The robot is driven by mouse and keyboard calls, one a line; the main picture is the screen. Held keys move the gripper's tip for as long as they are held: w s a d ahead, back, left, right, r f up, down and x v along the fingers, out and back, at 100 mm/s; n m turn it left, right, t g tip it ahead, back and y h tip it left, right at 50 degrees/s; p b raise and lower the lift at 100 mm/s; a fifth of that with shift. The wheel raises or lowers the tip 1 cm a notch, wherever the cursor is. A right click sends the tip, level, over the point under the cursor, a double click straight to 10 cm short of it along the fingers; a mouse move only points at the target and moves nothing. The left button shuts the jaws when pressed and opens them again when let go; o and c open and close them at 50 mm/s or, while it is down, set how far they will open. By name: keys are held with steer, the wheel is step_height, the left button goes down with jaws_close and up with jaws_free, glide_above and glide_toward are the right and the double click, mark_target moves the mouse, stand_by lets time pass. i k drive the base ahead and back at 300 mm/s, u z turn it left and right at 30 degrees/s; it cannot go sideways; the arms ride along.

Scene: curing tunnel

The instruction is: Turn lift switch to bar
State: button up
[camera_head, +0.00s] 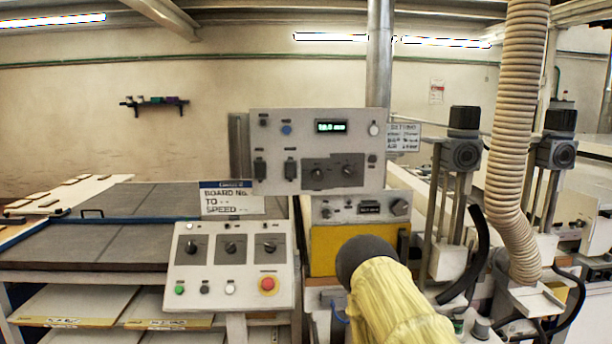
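A tilted grey control panel (180,288) stands at the lower centre-left. It carries a row of rotary switches with black knobs: a left one (191,248), a middle one (231,248) and a right one (269,247). Their labels are too small to read, so I cannot tell which is the lift switch or where its bar mark is. An upper control box (290,115) behind has two more dark knobs (318,172) and a lit green display (331,127). My yellow-sleeved arm with a dark rounded end shows at the lower centre-right. My gripper's fingers are not visible.
A red emergency button (267,284) and small push buttons sit below the switches. A sign (232,198) stands behind the panel. A dark conveyor bed (100,243) lies left. A ribbed hose (516,130) and lift posts (461,190) stand right. Open space lies before the panel.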

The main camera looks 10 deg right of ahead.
mark_target(347, 171)
steer(key=u, duration=0.35)
steer(key=i, duration=0.7)
steer(key=z, duration=1.15)
